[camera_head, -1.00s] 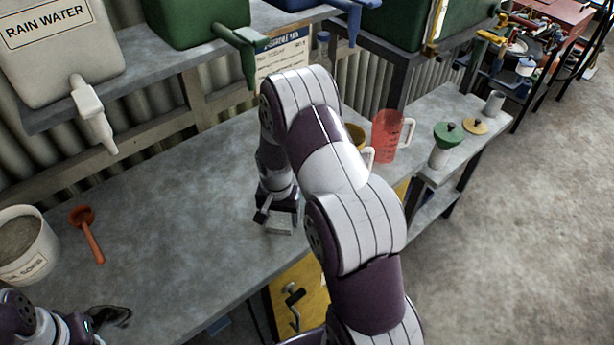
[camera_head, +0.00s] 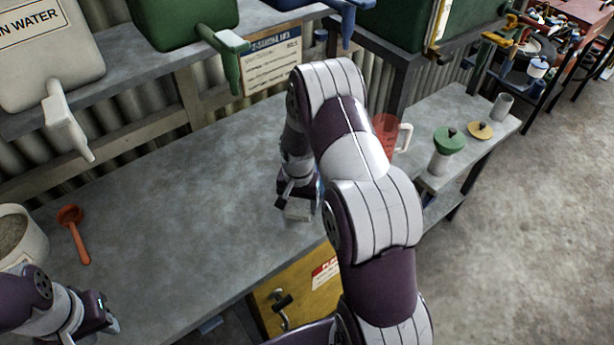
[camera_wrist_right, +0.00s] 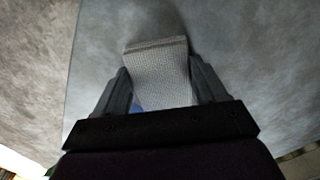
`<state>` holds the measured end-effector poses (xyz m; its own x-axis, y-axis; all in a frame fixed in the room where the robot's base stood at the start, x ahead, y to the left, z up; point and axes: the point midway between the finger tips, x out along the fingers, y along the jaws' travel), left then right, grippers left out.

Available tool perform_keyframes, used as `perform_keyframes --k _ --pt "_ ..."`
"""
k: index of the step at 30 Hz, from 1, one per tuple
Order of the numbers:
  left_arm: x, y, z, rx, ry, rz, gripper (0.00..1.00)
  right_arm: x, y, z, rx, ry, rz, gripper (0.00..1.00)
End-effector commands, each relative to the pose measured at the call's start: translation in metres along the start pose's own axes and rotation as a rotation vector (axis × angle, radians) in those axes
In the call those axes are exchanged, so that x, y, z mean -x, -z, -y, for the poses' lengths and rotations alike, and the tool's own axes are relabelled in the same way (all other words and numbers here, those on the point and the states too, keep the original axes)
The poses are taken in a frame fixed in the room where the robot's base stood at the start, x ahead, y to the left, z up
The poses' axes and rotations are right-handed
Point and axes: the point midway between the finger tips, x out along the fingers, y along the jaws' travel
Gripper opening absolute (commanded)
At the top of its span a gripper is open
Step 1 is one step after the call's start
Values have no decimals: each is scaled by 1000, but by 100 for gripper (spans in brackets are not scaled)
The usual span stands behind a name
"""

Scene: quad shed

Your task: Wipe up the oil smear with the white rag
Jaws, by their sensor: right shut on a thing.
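My right gripper (camera_head: 297,203) is over the bench, left of the red jug. It is shut on the white rag (camera_head: 299,210), a small pale cloth showing below the fingers. In the right wrist view the rag (camera_wrist_right: 160,75) sticks out between the two fingers of the right gripper (camera_wrist_right: 158,82). I cannot tell whether the rag touches the bench top. My left gripper (camera_head: 108,318) is low at the left, by the bench's front; its jaws are not clear. I cannot make out the oil smear in either view now.
The grey bench (camera_head: 180,215) is clear in the middle. An orange scoop (camera_head: 75,235) and a white bucket (camera_head: 24,240) are at its left. A red jug (camera_head: 386,135) is partly behind my right arm. Tank taps (camera_head: 230,65) overhang the back.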

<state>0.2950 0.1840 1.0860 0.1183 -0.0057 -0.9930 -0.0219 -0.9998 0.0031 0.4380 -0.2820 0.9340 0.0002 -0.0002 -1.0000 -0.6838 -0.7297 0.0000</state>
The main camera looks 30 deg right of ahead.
Motion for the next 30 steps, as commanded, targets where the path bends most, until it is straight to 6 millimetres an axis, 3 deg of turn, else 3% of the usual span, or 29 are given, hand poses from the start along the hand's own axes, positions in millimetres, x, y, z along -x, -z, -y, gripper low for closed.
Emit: perform_keyframes --k 5,21,30 --pt "15 2 0 0 0 0 31 26 2 0 2 1 -3 43" --pt "54 6 0 0 0 0 31 74 7 0 9 1 -2 43" --pt "60 7 0 0 0 0 31 82 8 0 10 0 0 43"
